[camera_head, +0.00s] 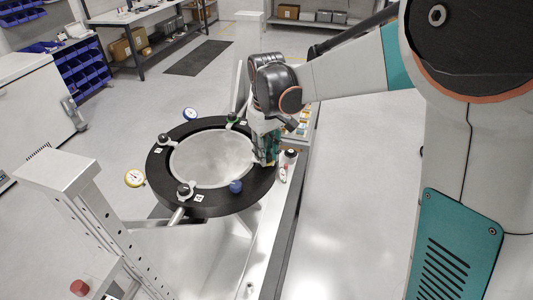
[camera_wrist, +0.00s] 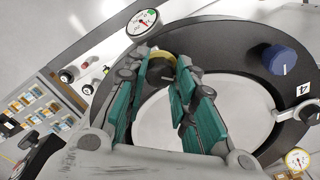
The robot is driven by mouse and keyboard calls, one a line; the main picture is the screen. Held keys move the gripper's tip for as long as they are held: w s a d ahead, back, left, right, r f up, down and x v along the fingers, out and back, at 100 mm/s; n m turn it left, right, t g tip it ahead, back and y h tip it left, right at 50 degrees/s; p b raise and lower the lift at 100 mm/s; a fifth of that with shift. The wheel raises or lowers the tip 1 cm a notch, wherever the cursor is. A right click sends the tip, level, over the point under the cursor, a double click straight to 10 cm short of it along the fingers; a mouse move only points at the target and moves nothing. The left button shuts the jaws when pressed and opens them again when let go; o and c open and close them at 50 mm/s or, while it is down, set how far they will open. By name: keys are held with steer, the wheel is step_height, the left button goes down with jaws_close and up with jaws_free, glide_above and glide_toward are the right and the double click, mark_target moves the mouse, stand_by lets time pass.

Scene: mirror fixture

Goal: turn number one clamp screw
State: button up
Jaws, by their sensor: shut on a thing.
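A black ring fixture (camera_head: 162,183) holds a round pale mirror (camera_head: 210,160). It also shows in the wrist view (camera_wrist: 235,78). My gripper (camera_head: 268,157) is at the ring's right side. In the wrist view my gripper (camera_wrist: 172,72) has its teal fingers closed around a dark and yellow clamp knob (camera_wrist: 185,80) on the ring. The fingers partly cover this knob, and no number beside it is readable. A blue knob (camera_head: 236,186) stands on the ring near my gripper; in the wrist view this blue knob (camera_wrist: 284,60) is beside a "4" label (camera_wrist: 305,88).
Dial gauges stand around the ring, one yellow-rimmed (camera_head: 135,177) and one blue-rimmed (camera_head: 190,114). Other dark knobs (camera_head: 183,190) sit on the ring. Small parts and bins (camera_wrist: 25,115) lie beside the fixture.

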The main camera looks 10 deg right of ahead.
steer(key=n, duration=0.4)
steer(key=shift+n+b, duration=0.3)
steer(key=shift+b, duration=0.1)
steer(key=n, duration=0.3)
steer(key=shift+n+b, duration=0.3)
steer(key=shift+n, duration=0.1)
steer(key=n, duration=0.4)
steer(key=shift+n+b, duration=0.4)
steer(key=shift+n, duration=1.6)
steer(key=o, duration=1.1)
steer(key=shift+r, duration=0.1)
